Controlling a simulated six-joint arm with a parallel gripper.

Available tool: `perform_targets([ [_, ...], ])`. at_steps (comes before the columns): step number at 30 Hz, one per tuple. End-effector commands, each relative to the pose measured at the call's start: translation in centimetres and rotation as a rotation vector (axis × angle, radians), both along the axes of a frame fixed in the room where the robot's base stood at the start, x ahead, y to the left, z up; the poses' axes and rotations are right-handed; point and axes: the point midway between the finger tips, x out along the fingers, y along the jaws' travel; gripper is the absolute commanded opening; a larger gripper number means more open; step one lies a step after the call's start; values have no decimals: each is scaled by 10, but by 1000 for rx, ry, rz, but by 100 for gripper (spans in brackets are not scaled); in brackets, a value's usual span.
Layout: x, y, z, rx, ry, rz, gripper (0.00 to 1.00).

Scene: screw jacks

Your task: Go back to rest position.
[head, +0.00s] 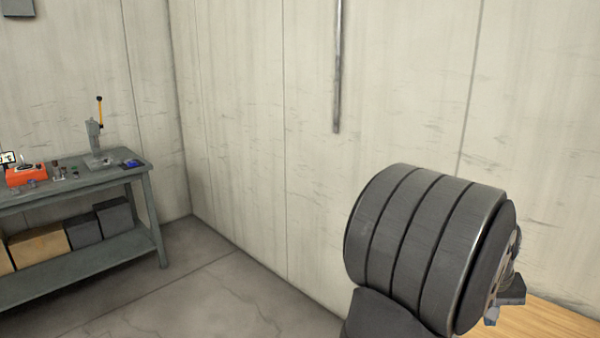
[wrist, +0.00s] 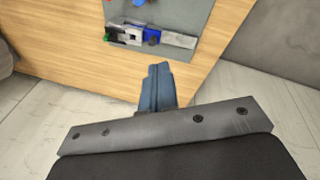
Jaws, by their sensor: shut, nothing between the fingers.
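My gripper (wrist: 158,84) shows in the wrist view, with its two blue-grey fingers together and nothing between them. It points toward the front edge of a wooden table (wrist: 60,62). In the head view my dark, ribbed arm link fills the lower right and hides most of what is behind it. The wooden table (head: 556,325) shows only at the lower right corner there.
A grey mat (wrist: 196,14) on the table holds metal parts (wrist: 178,40) and a blue piece (wrist: 152,37). In the head view a grey workbench (head: 150,185) stands at the left with a lever press (head: 95,140) and an orange-red box (head: 26,175). Open floor (head: 200,285) lies between.

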Motion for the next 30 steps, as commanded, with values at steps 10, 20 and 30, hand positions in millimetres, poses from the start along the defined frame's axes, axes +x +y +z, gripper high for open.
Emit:
perform_targets([
  [10, -27, -6, 41, 33, -218, -275, 0],
  [20, -32, -6, 51, 45, -273, -342, 0],
  [30, -51, -20, 58, 41, -309, -383, 37],
])
